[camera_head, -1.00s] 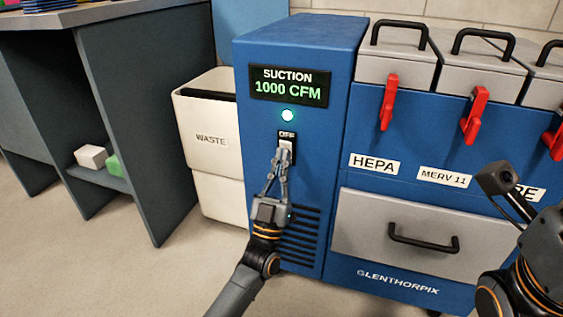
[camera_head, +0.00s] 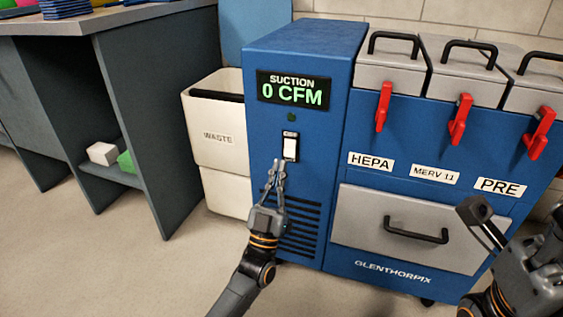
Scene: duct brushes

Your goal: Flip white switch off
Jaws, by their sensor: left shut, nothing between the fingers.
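The white switch (camera_head: 290,147) sits in a dark plate on the front of the blue suction machine (camera_head: 257,139). The display (camera_head: 293,90) above it reads "SUCTION 0 CFM", and the small lamp (camera_head: 291,118) below the display is dark. My left gripper (camera_head: 276,164) is shut and empty, just below and left of the switch, with its fingers pointing up; it appears apart from the switch. My right arm (camera_head: 520,270) shows at the lower right, and its fingertips cannot be made out clearly.
A white waste bin (camera_head: 217,150) stands left of the machine. To the right are red latches (camera_head: 459,119), labelled filter lids and a grey drawer (camera_head: 385,200) with a black handle. A dark workbench (camera_head: 150,110) is at the left. Open floor lies in front.

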